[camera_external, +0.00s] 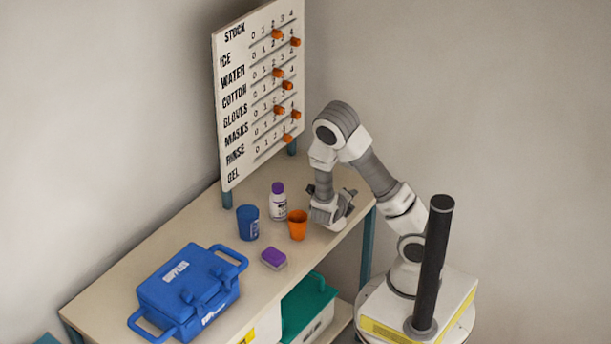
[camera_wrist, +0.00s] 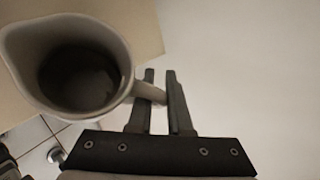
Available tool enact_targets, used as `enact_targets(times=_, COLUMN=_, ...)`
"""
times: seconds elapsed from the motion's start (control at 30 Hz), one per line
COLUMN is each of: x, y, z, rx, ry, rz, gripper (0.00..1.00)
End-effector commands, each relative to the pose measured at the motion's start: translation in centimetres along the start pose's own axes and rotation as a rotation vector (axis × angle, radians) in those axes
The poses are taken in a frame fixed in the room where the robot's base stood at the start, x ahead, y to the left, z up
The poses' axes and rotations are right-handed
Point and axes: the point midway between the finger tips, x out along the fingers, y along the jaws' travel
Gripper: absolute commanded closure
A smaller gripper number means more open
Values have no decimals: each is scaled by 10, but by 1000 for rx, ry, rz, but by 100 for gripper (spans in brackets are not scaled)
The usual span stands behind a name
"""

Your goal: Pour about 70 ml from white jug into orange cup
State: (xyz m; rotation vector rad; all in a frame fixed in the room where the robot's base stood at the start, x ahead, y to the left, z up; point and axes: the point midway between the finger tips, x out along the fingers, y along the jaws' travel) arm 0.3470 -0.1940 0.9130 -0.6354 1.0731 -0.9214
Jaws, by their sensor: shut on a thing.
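The white jug (camera_wrist: 112,42) fills the left of the wrist view, seen from above with its spout at the upper left. Its inside is dark, and I cannot tell the liquid level. My gripper (camera_wrist: 160,78) is shut on the jug's handle, at the jug's right side. In the external view my gripper (camera_external: 330,208) is over the right end of the table, and the jug is hard to make out there. The orange cup (camera_external: 297,225) stands upright on the table, just left of my gripper and apart from it.
A white bottle with a purple cap (camera_external: 278,207) and a blue cup (camera_external: 247,222) stand left of the orange cup. A purple sponge-like block (camera_external: 273,258) lies in front. A blue case (camera_external: 190,293) takes the table's near left. A stock board (camera_external: 237,110) rises behind.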

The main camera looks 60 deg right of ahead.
Motion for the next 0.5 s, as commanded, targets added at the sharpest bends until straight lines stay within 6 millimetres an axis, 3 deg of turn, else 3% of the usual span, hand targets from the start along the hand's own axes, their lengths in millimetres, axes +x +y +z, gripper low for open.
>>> enact_targets(times=0.03, x=-10, y=-9, z=10, rx=-33, ry=3, rz=-27, gripper=100)
enact_targets(times=0.17, x=-20, y=-9, z=22, rx=-113, ry=17, rz=-99, gripper=100)
enact_targets(times=0.5, x=-26, y=-10, z=28, rx=-184, ry=32, rz=-165, gripper=100)
